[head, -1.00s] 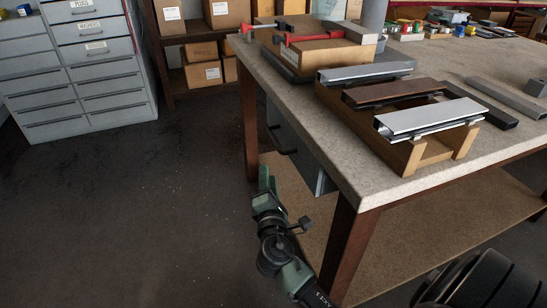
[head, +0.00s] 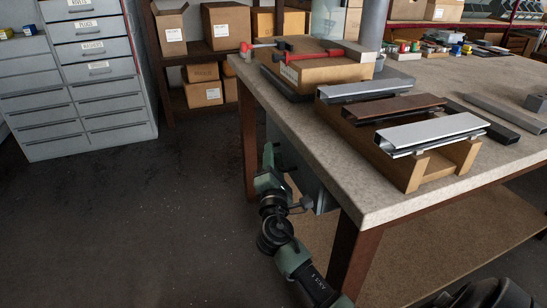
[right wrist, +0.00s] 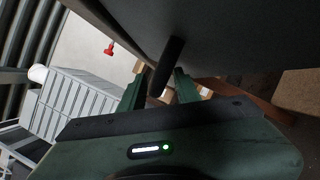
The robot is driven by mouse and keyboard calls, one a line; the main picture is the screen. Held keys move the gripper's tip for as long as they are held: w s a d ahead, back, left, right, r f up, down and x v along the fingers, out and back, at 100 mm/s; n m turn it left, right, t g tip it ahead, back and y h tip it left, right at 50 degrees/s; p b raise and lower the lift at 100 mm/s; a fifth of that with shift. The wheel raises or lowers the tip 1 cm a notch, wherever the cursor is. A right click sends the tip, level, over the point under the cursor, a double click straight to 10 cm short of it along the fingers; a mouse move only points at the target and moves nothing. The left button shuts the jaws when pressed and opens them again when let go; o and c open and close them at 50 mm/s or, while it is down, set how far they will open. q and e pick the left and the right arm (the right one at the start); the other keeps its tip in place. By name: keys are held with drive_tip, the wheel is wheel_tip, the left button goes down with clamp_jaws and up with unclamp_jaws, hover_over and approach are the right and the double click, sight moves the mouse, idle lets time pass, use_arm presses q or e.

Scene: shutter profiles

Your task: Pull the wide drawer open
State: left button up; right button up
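The wide drawer (head: 309,178) is a blue-grey unit under the workbench top, facing left; my right arm partly covers it. It looks shut. In the right wrist view its front (right wrist: 235,35) is a large dark surface at the top. Its dark bar handle (right wrist: 169,62) stands out between the two green fingers of my right gripper (right wrist: 160,88), with a gap visible on the right side. The right gripper (head: 272,163) is open at the drawer front, around the handle. I cannot tell whether a finger touches it. My left gripper is not in view.
The workbench (head: 370,195) carries metal profiles on a wooden stand (head: 415,170) and red clamps (head: 265,45). A grey cabinet (head: 80,90) stands far left, shelves with boxes (head: 205,92) behind. The floor left of the drawer is clear.

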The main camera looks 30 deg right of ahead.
clamp_jaws()
drive_tip(key=shift+f, duration=0.1)
idle(1.2)
